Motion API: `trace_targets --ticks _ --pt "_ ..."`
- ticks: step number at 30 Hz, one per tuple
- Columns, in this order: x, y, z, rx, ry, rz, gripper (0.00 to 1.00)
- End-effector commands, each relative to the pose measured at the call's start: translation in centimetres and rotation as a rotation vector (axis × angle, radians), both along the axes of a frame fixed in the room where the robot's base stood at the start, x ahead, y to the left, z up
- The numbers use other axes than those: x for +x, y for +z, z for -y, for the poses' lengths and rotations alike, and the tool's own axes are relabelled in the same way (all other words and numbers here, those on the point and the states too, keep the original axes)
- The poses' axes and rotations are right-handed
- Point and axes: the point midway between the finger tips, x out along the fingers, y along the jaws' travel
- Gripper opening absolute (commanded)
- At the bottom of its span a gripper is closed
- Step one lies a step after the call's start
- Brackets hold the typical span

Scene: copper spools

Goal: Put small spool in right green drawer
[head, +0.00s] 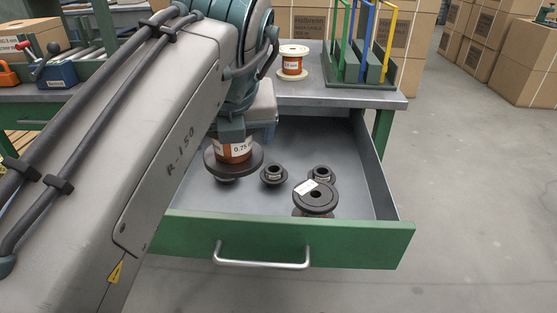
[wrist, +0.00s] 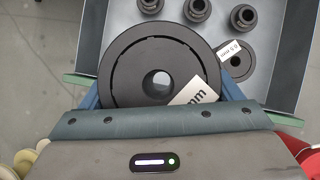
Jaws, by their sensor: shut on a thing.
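My gripper (head: 235,136) is shut on a copper-wound spool (head: 234,154) with a wide black lower flange and a white label. I hold it upright over the left part of the open green drawer (head: 290,238); I cannot tell whether it touches anything below. In the wrist view the held spool's round black flange (wrist: 122,62) fills the space between my blue fingers. A labelled black spool (head: 316,196) stands at the drawer's front, also seen in the wrist view (wrist: 236,66). The drawer's left interior is partly hidden by my arm.
On the grey tabletop (head: 345,96) behind the drawer stand an orange copper spool (head: 292,62) and a rack with green, blue and yellow uprights (head: 365,65). Cardboard boxes (head: 520,60) stand at the back right. The drawer's right side has bare floor.

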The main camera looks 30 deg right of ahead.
Motion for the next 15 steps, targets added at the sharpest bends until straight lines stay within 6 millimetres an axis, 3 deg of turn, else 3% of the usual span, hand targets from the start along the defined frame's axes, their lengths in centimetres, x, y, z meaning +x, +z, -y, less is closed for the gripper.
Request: trace_targets --ticks 1,6,15 --pt "0.2 0.6 1.9 0.007 0.023 0.002 0.39" --pt "0.7 0.8 7.0 0.001 0.092 -0.001 0.39" --pt "1.2 0.0 12.4 -0.011 0.162 -0.014 0.39"
